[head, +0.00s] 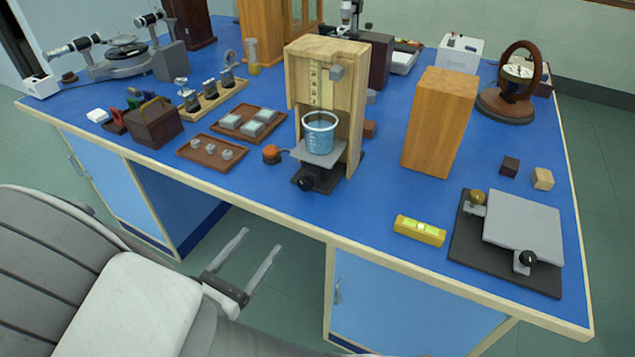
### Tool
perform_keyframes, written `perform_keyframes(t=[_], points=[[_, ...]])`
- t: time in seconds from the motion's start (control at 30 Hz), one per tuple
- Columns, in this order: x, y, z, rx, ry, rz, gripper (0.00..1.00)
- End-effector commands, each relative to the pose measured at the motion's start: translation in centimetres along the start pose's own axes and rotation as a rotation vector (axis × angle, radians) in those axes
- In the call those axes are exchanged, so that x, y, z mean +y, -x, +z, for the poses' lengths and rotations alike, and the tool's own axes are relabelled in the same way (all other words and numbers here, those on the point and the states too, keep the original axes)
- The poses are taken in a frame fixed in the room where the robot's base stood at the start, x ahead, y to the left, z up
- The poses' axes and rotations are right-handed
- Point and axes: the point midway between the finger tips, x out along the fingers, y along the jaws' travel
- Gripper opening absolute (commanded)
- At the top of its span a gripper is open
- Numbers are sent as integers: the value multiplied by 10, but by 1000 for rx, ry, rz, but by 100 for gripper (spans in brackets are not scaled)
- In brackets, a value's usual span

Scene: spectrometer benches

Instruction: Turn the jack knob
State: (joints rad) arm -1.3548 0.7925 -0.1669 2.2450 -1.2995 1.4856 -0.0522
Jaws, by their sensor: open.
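A small jack (318,153) with a grey top plate stands near the bench's front edge, in front of a tall wooden stand. A dark round knob (306,183) sits low on its front side and faces me. A blue beaker (319,133) stands on the jack's plate. My gripper (260,240) is open and empty. Its two long fingers are parted, in front of the bench and lower left of the knob, well apart from it.
The wooden stand (353,95) rises behind the jack. A tall wooden block (438,125), a yellow level (420,230) and a grey tilting plate (522,222) with knobs stand right. Blue bench top (365,205) is clear right of the jack.

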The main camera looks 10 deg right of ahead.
Motion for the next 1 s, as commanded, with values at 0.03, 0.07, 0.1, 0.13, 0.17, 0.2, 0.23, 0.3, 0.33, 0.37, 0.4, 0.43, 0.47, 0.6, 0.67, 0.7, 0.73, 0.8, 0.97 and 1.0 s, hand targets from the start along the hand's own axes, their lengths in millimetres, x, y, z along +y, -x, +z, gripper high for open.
perform_keyframes(t=[0.03,0.07,0.1,0.13,0.17,0.2,0.23,0.3,0.33,0.37,0.4,0.43,0.47,0.6,0.67,0.7,0.73,0.8,0.97,1.0], points=[[1,2,0,0,7,5,74],[1,2,0,1,11,7,74],[1,0,0,1,14,7,74],[1,-1,-1,0,15,7,74],[1,-4,-1,0,15,7,74],[1,-8,-1,0,15,6,74],[1,-12,-1,0,15,5,74],[1,-24,-2,-1,14,4,74],[0,-30,-2,0,14,3,74],[1,-36,-2,0,13,3,74],[1,-45,-2,-1,13,2,74],[1,-52,-2,-1,13,3,74],[0,-58,-2,0,13,2,74],[0,-90,-2,-1,13,2,74],[1,-103,-2,0,12,2,74],[1,-111,-2,-1,13,3,74],[0,-118,-2,-1,13,2,74],[1,-132,-2,-1,12,2,74],[2,-156,-2,0,12,4,74],[2,-160,-2,1,12,6,74]])
